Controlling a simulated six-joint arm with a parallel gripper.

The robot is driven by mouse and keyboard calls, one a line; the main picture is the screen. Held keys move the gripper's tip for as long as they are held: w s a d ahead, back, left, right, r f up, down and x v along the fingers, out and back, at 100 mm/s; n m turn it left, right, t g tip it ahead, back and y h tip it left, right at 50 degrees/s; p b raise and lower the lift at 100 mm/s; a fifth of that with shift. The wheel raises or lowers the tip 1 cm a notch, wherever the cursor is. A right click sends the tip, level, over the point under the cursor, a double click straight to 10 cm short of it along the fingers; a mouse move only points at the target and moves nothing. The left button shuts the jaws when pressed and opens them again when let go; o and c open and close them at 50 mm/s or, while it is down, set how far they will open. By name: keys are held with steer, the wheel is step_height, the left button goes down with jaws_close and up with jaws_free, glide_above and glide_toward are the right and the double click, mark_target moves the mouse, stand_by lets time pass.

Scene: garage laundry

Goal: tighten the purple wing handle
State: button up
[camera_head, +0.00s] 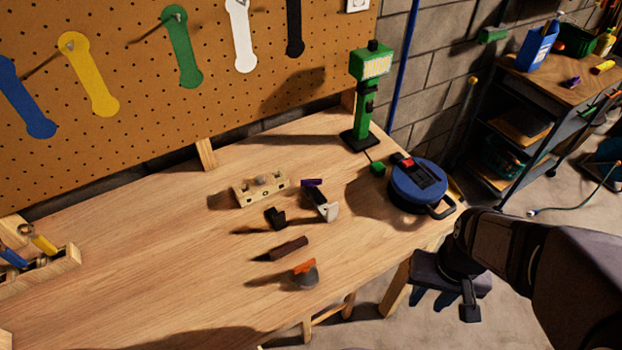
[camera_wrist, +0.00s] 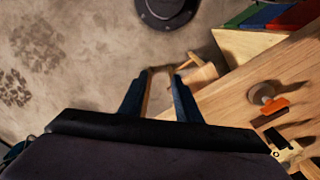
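The purple wing handle (camera_head: 312,183) is small in the head view. It sits at the far end of a dark and pale metal piece (camera_head: 322,205) on the workbench; how it is joined there is too small to tell. I cannot make out the purple handle in the wrist view. My gripper (camera_head: 433,299) hangs off the bench's right front edge, over the floor, well to the right of and nearer than the handle. In the wrist view my gripper (camera_wrist: 162,78) has its two blue fingers apart, with nothing between them.
An orange-handled part (camera_head: 303,272), a dark brown piece (camera_head: 288,249), a black piece (camera_head: 275,217) and a drilled wooden block (camera_head: 247,194) lie around the handle. The bench's left middle is clear.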

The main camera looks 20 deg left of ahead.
steer(key=o, duration=0.8)
steer(key=w, duration=0.1)
steer(key=w+a, duration=0.1)
steer(key=w, duration=0.1)
steer(key=shift+w+a+r, duration=0.15)
steer(key=shift+r, duration=0.15)
steer(key=shift+c, duration=0.2)
steer(key=n+t+y+b, duration=0.2)
steer(key=n+t, duration=0.2)
glide_toward(311, 180)
steer(key=shift+p+x, duration=1.6)
steer(key=shift+x, duration=2.5)
steer(key=c, duration=1.1)
